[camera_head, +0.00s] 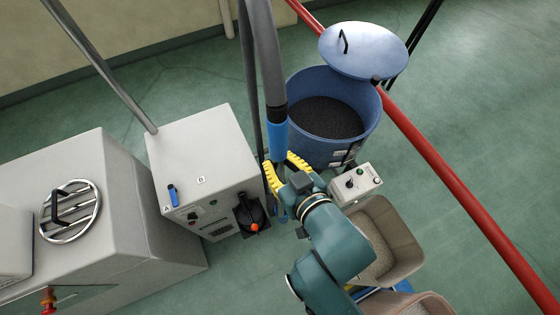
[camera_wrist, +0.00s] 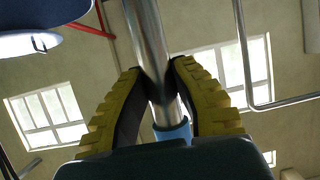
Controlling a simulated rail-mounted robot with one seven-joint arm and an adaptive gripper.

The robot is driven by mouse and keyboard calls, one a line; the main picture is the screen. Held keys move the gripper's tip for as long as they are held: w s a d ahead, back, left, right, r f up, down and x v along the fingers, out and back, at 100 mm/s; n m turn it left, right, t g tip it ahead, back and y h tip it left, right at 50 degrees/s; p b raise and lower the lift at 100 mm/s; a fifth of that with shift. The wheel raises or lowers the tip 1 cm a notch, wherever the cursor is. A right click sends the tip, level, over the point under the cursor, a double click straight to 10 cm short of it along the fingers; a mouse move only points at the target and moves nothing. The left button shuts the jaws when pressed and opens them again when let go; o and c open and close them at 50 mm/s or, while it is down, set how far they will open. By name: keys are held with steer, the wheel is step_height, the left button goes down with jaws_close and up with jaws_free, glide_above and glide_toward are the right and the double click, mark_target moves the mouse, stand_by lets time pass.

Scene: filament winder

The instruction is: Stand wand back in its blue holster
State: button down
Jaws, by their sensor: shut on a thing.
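The wand shows in the head view as a blue cuff (camera_head: 277,125) under a thick grey hose. My gripper (camera_head: 281,167), with yellow ribbed fingers, is shut on the wand just below this cuff. In the wrist view the wand is a shiny metal tube (camera_wrist: 150,40) between the two fingers (camera_wrist: 157,75), with a blue collar (camera_wrist: 172,132) close to my palm. The wand looks near upright; its lower end is hidden behind my gripper. A small blue part (camera_head: 283,213) shows just below the gripper; I cannot tell whether it is the holster or part of the wand.
A blue drum (camera_head: 300,90) of dark granules stands behind my gripper, its lid (camera_head: 363,50) tilted at the rim. A pale cabinet (camera_head: 205,150) is on the left. A small control box (camera_head: 355,184) and tan bins (camera_head: 405,240) are on the right. A red pipe (camera_head: 440,160) crosses behind.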

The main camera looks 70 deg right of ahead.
steer(key=w+d+f+b, duration=0.1)
steer(key=d+f+b, duration=0.35)
steer(key=f, duration=0.55)
steer(key=w+d+f+b, duration=0.1)
steer(key=d+f+b, duration=0.4)
steer(key=f, duration=0.6)
steer(key=w+d+f+b, duration=0.1)
steer(key=d+f+b, duration=0.2)
steer(key=f+b, duration=0.5)
step_height(320, 180, down, 30)
steer(key=b, duration=2)
steer(key=shift+b, duration=0.35)
steer(key=shift+s+r, duration=0.1)
steer(key=shift+r, duration=0.05)
steer(key=c, duration=0.9)
jaws_free()
steer(key=o, duration=0.3)
steer(key=shift+a+f, duration=0.15)
steer(key=shift+f, duration=0.1)
steer(key=o, duration=0.4)
steer(key=shift+r, duration=0.15)
